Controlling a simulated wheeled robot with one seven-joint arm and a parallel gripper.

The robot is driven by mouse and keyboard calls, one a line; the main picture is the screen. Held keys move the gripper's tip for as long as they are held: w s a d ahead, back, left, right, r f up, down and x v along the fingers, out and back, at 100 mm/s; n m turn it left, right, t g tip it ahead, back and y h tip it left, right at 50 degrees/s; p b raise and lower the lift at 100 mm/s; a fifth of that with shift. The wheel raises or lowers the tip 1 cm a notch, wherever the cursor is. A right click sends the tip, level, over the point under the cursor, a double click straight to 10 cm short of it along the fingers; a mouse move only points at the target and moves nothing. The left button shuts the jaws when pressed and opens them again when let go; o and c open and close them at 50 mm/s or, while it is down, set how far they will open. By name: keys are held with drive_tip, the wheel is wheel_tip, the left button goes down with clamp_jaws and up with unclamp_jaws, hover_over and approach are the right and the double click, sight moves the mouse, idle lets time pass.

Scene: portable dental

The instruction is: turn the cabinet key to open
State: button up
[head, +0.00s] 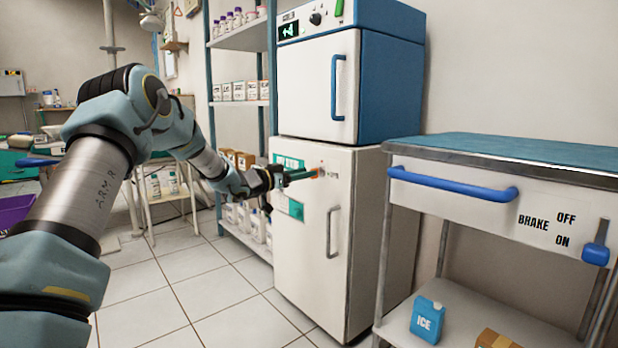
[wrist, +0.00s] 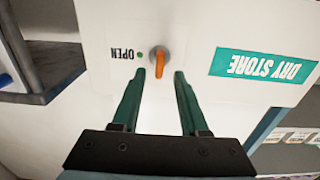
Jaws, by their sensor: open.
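The white dry store cabinet (head: 297,262) stands under a blue-topped unit, its door shut. The orange cabinet key (wrist: 160,63) sits in a round metal lock on a white plate. In the wrist view its grip points down the picture. A green dot (wrist: 140,56) and the upside-down word OPEN lie to its left. My gripper (wrist: 159,75) is open, its two green fingers pointing at the door. The key shows in the gap between the fingertips, with room on both sides. In the head view my gripper (head: 300,176) is at the upper part of the door; whether it touches is unclear.
The cabinet's vertical door handle (head: 333,231) is right of and below the lock. A steel trolley (head: 455,165) with a blue handle (head: 452,184) stands close at the right. Shelving (head: 236,108) with boxes and bottles is behind at the left. The tiled floor in front is clear.

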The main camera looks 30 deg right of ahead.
drive_tip(key=shift+w+d, duration=0.2)
drive_tip(key=shift+d, duration=1.15)
drive_tip(key=shift+c, duration=0.3)
clamp_jaws()
